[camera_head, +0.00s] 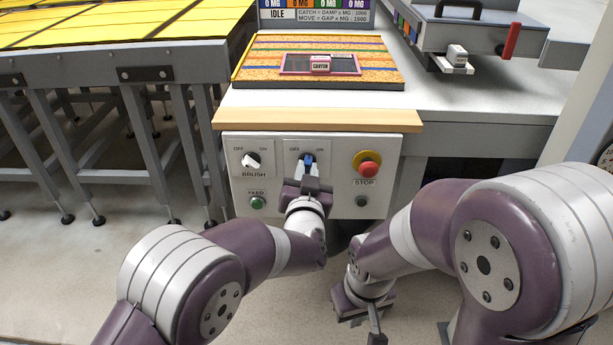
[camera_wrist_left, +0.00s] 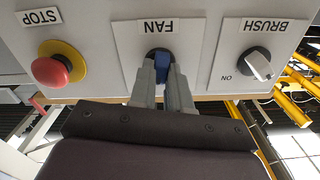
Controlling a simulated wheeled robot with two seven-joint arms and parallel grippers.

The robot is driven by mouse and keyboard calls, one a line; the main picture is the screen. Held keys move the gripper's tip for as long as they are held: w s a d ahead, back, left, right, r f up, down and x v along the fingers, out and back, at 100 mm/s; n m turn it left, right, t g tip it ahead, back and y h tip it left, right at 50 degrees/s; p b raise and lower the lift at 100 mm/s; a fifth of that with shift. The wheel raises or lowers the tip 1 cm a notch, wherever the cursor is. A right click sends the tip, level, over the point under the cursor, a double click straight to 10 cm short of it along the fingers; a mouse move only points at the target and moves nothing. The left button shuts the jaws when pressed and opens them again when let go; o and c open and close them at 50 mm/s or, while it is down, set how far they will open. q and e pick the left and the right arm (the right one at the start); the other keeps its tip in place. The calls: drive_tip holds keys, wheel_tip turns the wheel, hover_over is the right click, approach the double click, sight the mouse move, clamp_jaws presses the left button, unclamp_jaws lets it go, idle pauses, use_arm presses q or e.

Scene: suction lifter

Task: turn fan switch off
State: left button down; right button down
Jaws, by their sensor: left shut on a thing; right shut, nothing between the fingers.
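The fan switch (camera_head: 308,158) is a blue knob on the white control panel, between OFF and ON marks in the head view. In the left wrist view, which is upside down, the blue knob (camera_wrist_left: 163,69) sits under the FAN label (camera_wrist_left: 158,27). My left gripper (camera_head: 308,169) is at the panel, shut on this knob, with one finger on each side (camera_wrist_left: 162,78). The fingers hide part of the knob, so I cannot tell its exact setting. My right gripper (camera_head: 376,338) is shut and empty, low in front of the panel.
The white BRUSH knob (camera_head: 251,160) is left of the fan switch. The red STOP button (camera_head: 368,168) is to its right. A green button (camera_head: 257,203) is below left. A wooden ledge (camera_head: 320,119) overhangs the panel.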

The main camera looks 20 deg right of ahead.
use_arm(q)
drive_tip(key=n+b, duration=0.1)
drive_tip(key=n, duration=0.1)
drive_tip(key=n+b, duration=0.2)
drive_tip(key=n, duration=0.1)
drive_tip(key=shift+f+n, duration=0.2)
drive_tip(key=shift+n, duration=0.1)
drive_tip(key=n+b, duration=0.2)
drive_tip(key=n, duration=0.1)
drive_tip(key=shift+r+n+b, duration=0.1)
drive_tip(key=shift+n+b, duration=0.65)
drive_tip(key=shift+n, duration=0.65)
drive_tip(key=c, duration=1.1)
unclamp_jaws()
drive_tip(key=shift+r, duration=0.1)
